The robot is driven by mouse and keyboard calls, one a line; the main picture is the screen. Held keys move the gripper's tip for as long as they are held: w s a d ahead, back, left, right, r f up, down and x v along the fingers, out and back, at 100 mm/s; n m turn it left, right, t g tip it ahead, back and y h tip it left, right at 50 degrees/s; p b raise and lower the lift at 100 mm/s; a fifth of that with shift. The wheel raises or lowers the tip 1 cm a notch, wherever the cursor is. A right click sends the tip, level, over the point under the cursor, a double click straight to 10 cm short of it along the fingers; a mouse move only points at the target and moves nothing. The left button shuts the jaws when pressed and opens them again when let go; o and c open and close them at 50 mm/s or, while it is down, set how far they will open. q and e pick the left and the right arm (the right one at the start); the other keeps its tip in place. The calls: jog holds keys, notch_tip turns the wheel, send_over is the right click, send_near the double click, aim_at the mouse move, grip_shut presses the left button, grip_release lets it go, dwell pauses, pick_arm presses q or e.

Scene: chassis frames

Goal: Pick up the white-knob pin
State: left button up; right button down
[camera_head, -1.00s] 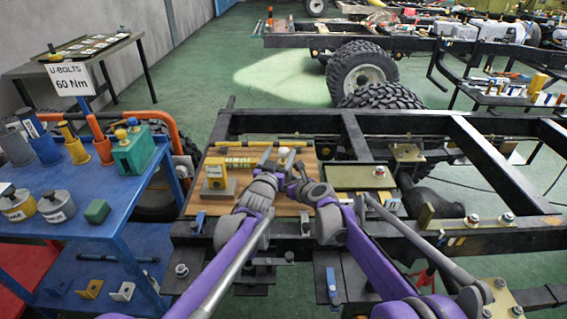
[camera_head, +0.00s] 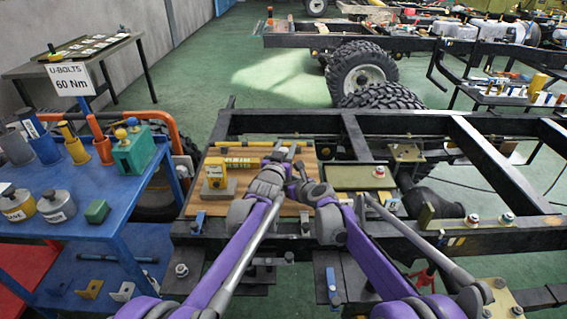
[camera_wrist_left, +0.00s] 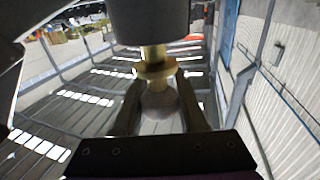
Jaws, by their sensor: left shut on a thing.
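The white-knob pin shows in the left wrist view as a pale round knob (camera_wrist_left: 158,105) with a brass-coloured collar and stem (camera_wrist_left: 154,68). My left gripper (camera_wrist_left: 158,118) is shut on the knob, with one dark finger on each side. In the head view my left gripper (camera_head: 284,155) is over the wooden board, and it mostly hides the pin there. A dark cylinder (camera_wrist_left: 150,22) stands at the far end of the stem in the wrist view. My right gripper (camera_head: 298,172) is close beside the left one; its fingers are not clear.
The wooden board (camera_head: 210,207) carries a yellow block (camera_head: 215,168) and a striped rod (camera_head: 242,162). Black chassis rails (camera_head: 400,124) surround it. A blue cart (camera_head: 60,228) with cylinders and a green block (camera_head: 133,155) stands at the left.

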pick_arm(q)
grip_shut()
pick_arm(e)
jog(key=shift+c, duration=0.8)
grip_release()
pick_arm(q)
notch_tip(320, 180, up, 10)
pick_arm(e)
jog(key=shift+s, duration=0.1)
